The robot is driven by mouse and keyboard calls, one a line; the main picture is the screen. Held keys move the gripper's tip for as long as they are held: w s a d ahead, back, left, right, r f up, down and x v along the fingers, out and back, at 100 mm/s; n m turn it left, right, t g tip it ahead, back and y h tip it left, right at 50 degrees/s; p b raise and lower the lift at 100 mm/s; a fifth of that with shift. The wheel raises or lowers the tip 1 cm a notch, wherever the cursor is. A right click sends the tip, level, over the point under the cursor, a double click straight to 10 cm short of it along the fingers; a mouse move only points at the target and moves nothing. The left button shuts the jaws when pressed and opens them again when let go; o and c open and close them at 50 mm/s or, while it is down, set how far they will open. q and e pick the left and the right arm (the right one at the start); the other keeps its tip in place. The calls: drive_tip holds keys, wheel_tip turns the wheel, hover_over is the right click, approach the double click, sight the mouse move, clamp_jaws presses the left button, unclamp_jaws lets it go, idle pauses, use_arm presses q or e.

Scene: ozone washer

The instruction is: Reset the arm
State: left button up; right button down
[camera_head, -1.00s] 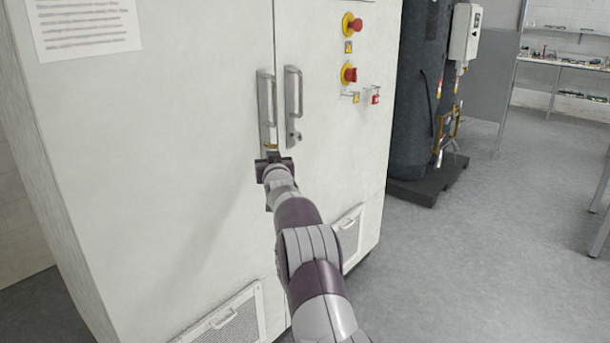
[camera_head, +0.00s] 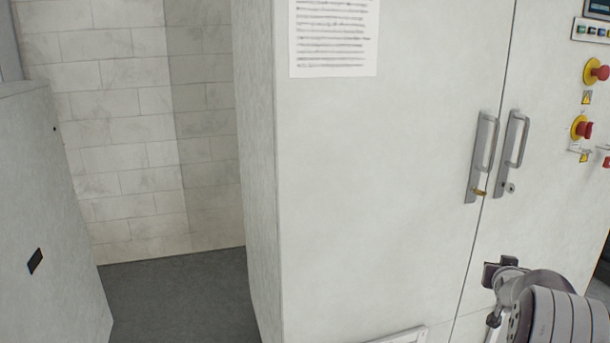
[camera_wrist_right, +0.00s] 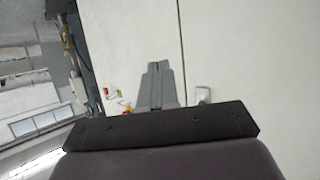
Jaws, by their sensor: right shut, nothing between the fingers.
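My right gripper (camera_wrist_right: 157,68) shows in the right wrist view with its grey fingers together and nothing between them. In the head view my right arm is at the lower right, below the cabinet's door handles and apart from them; its fingertips cannot be made out there. The white cabinet (camera_head: 380,200) has two closed doors with a metal left handle (camera_head: 485,150) and right handle (camera_head: 517,140). A small brass-coloured piece sits at the bottom of the left handle. My left gripper is not in view.
Red emergency buttons (camera_head: 583,129) are on the right door. A paper notice (camera_head: 333,38) hangs on the left door. A grey cabinet (camera_head: 50,210) stands at the left, with a gap of dark floor (camera_head: 180,300) and a tiled wall (camera_head: 130,130) between.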

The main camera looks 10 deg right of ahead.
drive_tip(key=s+a+f+n+g+y, duration=0.1)
drive_tip(key=s+a+f+g+y, duration=0.1)
drive_tip(key=s+a+f, duration=0.35)
drive_tip(key=s+a+f+g+y, duration=0.1)
drive_tip(key=s+a+f+g, duration=0.1)
drive_tip(key=a, duration=0.6)
drive_tip(key=s+a+f+n+g+y, duration=0.1)
drive_tip(key=s+a+f+g+y, duration=0.1)
drive_tip(key=s+a+f, duration=0.35)
drive_tip(key=s+a+n+g+y, duration=0.35)
drive_tip(key=s+a, duration=0.85)
drive_tip(key=a, duration=0.4)
drive_tip(key=a+r+p, duration=0.2)
drive_tip(key=r+p, duration=0.8)
drive_tip(key=a+r+n+p, duration=0.1)
drive_tip(key=a+r+p, duration=0.1)
drive_tip(key=r+p, duration=0.8)
drive_tip(key=shift+s+r+h, duration=0.35)
drive_tip(key=shift+s+r, duration=0.1)
drive_tip(key=shift+r, duration=0.05)
